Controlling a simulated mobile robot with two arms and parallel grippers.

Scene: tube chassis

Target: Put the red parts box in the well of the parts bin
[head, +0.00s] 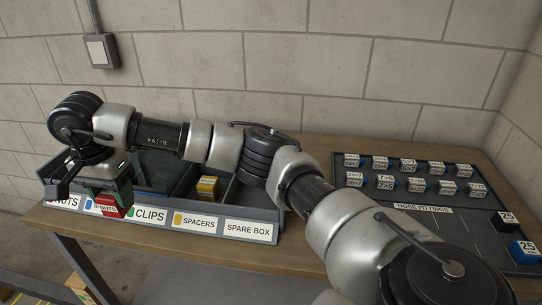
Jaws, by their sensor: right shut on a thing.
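The parts bin (262,214) is a dark tray with compartments on the wooden bench. Its front labels read NUTS, one partly covered label, CLIPS, SPACERS and SPARE BOX. My right arm reaches across the bin from the lower right. My right gripper (84,184) is over the bin's left end, shut on the red parts box (113,204). The arm and gripper hide much of the left compartments. My left gripper is out of view.
A yellow box (208,187) sits in the compartment behind SPACERS. A dark HOSE FITTINGS board (438,225) with several labelled blocks lies on the right of the bench (290,255). A block wall stands behind, with a grey switch box (101,51).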

